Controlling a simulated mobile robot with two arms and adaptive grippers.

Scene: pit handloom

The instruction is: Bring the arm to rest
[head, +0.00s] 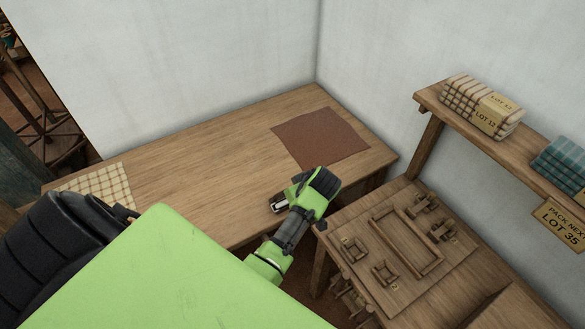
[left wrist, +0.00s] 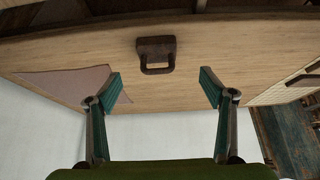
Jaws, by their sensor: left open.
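My left gripper (head: 277,206) is over the front part of the wooden table (head: 215,150), its arm reaching in from the lower left. In the left wrist view the gripper (left wrist: 160,87) shows its two teal-padded fingers wide apart, with nothing between them. A dark brown piece with a loop-like handle (left wrist: 155,48) lies on the table beyond the fingertips, apart from them. In the head view I cannot make this piece out; my wrist and gripper cover that area. My right gripper is in neither view.
A brown mat (head: 320,137) lies at the table's back right, a checked cloth (head: 100,185) at its left end. A lower bench at right holds a wooden tray (head: 407,243) and small wooden pieces. A wall shelf (head: 428,97) carries folded cloths. The table's middle is clear.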

